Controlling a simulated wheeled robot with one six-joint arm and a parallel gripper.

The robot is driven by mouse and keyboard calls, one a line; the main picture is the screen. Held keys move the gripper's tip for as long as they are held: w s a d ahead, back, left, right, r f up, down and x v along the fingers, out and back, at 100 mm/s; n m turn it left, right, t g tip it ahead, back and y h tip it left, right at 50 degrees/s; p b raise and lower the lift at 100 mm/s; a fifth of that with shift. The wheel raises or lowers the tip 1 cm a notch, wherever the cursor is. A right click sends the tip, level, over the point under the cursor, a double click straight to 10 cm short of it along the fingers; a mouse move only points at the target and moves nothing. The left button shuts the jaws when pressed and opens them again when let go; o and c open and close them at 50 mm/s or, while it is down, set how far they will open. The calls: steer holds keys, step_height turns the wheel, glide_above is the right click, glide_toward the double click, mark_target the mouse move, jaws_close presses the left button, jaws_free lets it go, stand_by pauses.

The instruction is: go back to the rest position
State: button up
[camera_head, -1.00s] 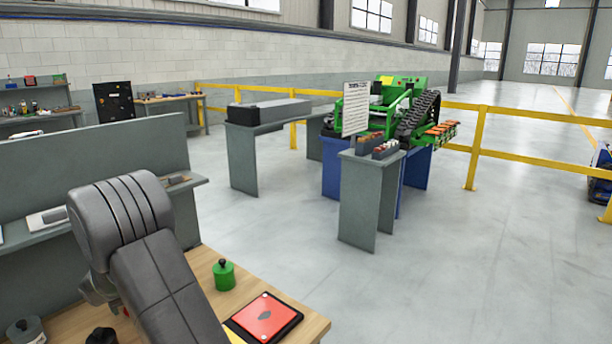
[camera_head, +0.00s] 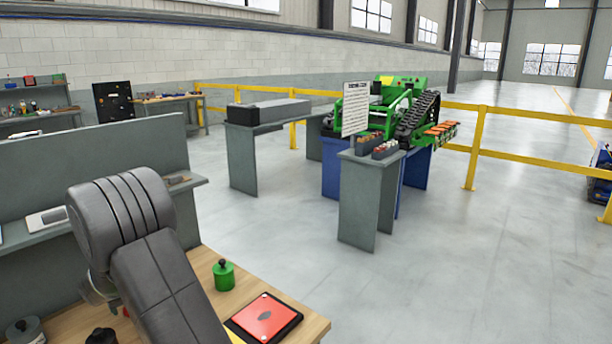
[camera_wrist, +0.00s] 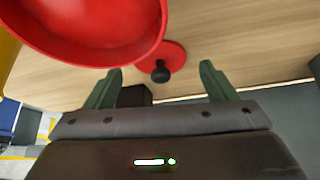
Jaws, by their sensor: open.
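My gripper (camera_wrist: 160,82) shows in the wrist view with its two green fingers apart and nothing between them. Past the fingertips are a red disc with a black knob (camera_wrist: 161,72) and a large red round thing (camera_wrist: 85,25) over a wooden surface. I cannot tell whether the fingers touch anything; a gap shows between them and the knob. In the head view my arm is folded at the lower left and my gripper is hidden there.
A wooden bench (camera_head: 304,325) holds a green knobbed weight (camera_head: 223,275) and a red square plate (camera_head: 264,318) close to my arm. A grey stand (camera_head: 365,200), a green tracked machine (camera_head: 405,105) and yellow rails (camera_head: 530,162) stand beyond.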

steer(key=v, duration=1.1)
steer(key=x, duration=1.2)
steer(key=shift+f, duration=0.1)
step_height(320, 180, up, 11)
steer(key=s+d+r, duration=0.5)
steer(key=s+d, duration=0.2)
steer(key=d, duration=0.1)
steer(key=f, duration=0.9)
steer(key=shift+d, duration=0.35)
steer(key=shift+v, duration=1.15)
steer(key=shift+d, duration=0.15)
